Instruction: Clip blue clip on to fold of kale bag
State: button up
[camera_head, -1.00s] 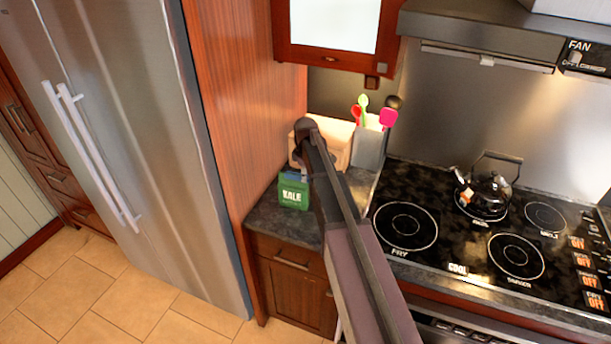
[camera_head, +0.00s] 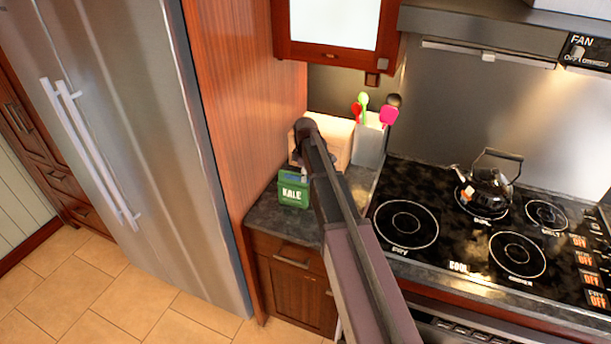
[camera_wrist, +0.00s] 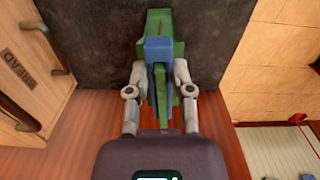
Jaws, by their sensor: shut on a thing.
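The green kale bag (camera_head: 292,190) stands upright on the counter left of the stove, with its white KALE label facing out. In the wrist view the bag (camera_wrist: 160,24) shows as a narrow green shape seen from above. The blue clip (camera_wrist: 158,48) is between the fingers of my gripper (camera_wrist: 159,72), at the bag's top fold, with green showing on both sides of it. My gripper is shut on the clip. I cannot tell how far the clip's jaws reach over the fold. In the head view my arm hides most of the gripper and clip.
A wooden bread box (camera_head: 338,138) and a utensil holder (camera_head: 369,147) stand behind the bag. The wooden panel beside the fridge (camera_head: 130,150) is close on the left. The stove (camera_head: 450,225) with a kettle (camera_head: 487,190) is right. Bare counter (camera_head: 280,222) lies before the bag.

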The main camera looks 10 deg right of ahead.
jog(key=o, duration=0.8)
jog(key=o, duration=0.4)
jog(key=shift+o, duration=0.2)
jog(key=shift+r, duration=0.15)
jog(key=shift+r+p, duration=3.9)
jog(key=shift+p, duration=0.1)
